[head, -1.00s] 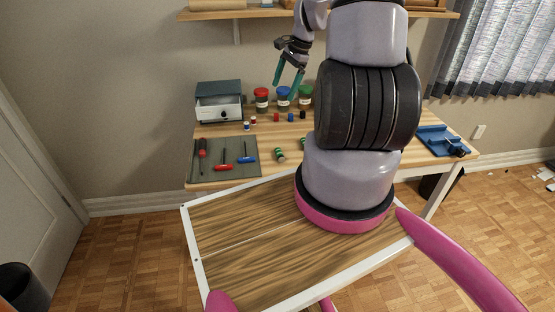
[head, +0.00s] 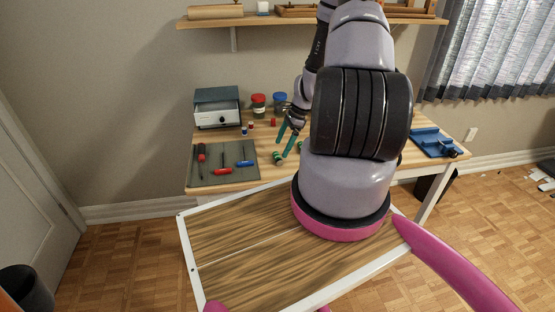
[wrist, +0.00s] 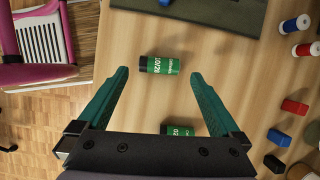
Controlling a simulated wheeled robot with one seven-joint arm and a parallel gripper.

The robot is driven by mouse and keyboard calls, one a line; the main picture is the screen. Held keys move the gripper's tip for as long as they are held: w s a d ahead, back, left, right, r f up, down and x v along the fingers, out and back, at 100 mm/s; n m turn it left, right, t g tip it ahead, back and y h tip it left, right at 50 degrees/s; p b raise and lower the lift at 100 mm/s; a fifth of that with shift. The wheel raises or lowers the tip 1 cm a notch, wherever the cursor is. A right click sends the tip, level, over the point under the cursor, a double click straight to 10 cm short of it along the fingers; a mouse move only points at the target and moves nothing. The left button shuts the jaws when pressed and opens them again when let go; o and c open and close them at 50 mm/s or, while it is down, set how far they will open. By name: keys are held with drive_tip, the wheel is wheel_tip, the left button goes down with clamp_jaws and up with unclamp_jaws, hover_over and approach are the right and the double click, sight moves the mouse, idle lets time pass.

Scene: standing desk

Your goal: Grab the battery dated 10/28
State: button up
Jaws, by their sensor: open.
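A green battery with a black end, labelled 10/28 (wrist: 160,64), lies on its side on the wooden desk in the wrist view. It also shows small in the head view (head: 278,158), just below my fingertips. A second green battery (wrist: 180,129), its label partly reading 02, lies closer to the gripper's palm and is partly hidden by it. My gripper (wrist: 158,76) is open, with one teal finger on each side of the 10/28 battery's line. In the head view my gripper (head: 283,148) hangs over the desk. Finger contact with the battery is not visible.
A grey mat (head: 222,163) with screwdrivers lies left of the batteries. Small spools and colored blocks (wrist: 294,106) stand on the right in the wrist view. A drawer box (head: 217,107) and lidded jars (head: 258,104) stand behind. My arm hides part of the desk.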

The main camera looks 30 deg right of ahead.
sight(278, 156)
drive_tip(key=x, duration=0.4)
drive_tip(key=shift+f, duration=0.15)
drive_tip(key=c, duration=1.2)
drive_tip(key=shift+c, duration=0.2)
